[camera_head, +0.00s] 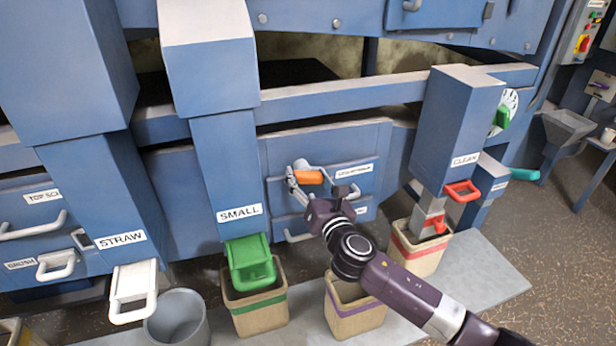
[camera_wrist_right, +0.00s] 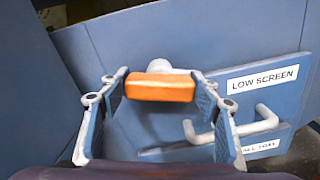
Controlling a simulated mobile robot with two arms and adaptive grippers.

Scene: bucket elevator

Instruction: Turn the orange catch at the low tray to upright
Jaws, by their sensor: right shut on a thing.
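The orange catch (camera_head: 309,177) is on the blue panel at the machine's middle, lying level, not upright. In the right wrist view the catch (camera_wrist_right: 160,88) is a short horizontal bar on a pale round pivot. My right gripper (camera_head: 319,182) reaches it from the lower right, with a finger at each end of the bar. It is shut on the catch. The low tray's front carries a LOW SCREEN label (camera_wrist_right: 262,79). A pale handle (camera_wrist_right: 232,127) shows below that label. My left gripper is not in view.
A SMALL chute (camera_head: 228,170) with a green flap stands left of the panel, and a CLEAN chute (camera_head: 455,130) with a red handle stands right. Tan bins (camera_head: 258,318) and a grey bucket (camera_head: 177,318) stand below. Free floor lies at the right.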

